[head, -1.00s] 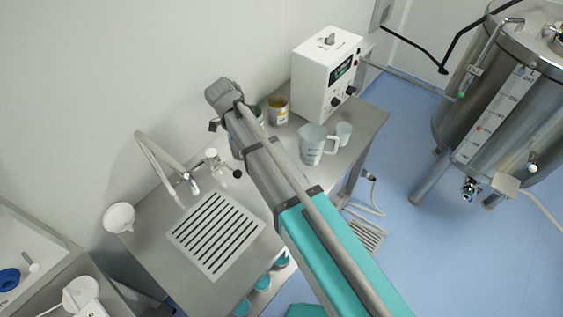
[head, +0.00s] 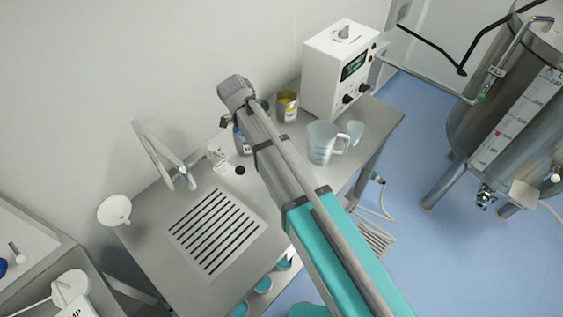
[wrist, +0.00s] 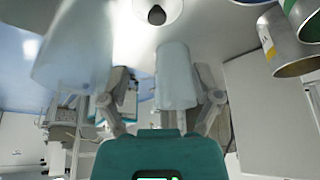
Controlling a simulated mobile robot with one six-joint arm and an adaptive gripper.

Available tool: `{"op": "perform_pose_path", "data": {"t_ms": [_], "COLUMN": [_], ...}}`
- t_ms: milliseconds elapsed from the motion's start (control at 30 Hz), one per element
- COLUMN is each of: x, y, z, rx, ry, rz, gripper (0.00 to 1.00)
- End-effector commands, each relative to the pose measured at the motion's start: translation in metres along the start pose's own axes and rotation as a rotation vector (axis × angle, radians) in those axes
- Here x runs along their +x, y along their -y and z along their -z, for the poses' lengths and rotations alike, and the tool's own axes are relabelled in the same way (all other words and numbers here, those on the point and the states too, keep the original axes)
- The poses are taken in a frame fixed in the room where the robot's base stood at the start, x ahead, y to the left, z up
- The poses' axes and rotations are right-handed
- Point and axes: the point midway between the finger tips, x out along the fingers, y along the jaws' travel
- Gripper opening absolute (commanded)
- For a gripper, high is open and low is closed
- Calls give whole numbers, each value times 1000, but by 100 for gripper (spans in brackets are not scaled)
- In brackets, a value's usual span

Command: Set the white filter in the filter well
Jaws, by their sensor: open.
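A pale, whitish cylinder (wrist: 176,78), which looks like the white filter, stands between my fingers in the wrist view. My gripper (wrist: 160,95) is open, with one finger on each side of it; I cannot tell whether either finger touches it. In the head view my arm hides both the gripper and this cylinder. A white round piece with a dark centre (wrist: 158,11) shows at the top of the wrist view; I cannot tell whether it is the filter well.
A clear jug (head: 322,142) and small cup (head: 355,131) stand right of my arm. A yellow-topped can (head: 287,106) and white control box (head: 337,68) are behind. A slotted drain (head: 215,230), bent tap (head: 165,158) and white funnel (head: 115,210) are left. A steel tank (head: 510,130) stands right.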

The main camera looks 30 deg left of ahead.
Motion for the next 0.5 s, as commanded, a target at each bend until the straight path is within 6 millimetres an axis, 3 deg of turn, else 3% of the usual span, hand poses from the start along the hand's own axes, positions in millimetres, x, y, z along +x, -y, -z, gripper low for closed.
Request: {"op": "perform_pose_path", "data": {"t_ms": [500], "x": [39], "y": [0], "z": [0], "rx": [2], "ry": [0], "rz": [-1], "gripper": [81]}}
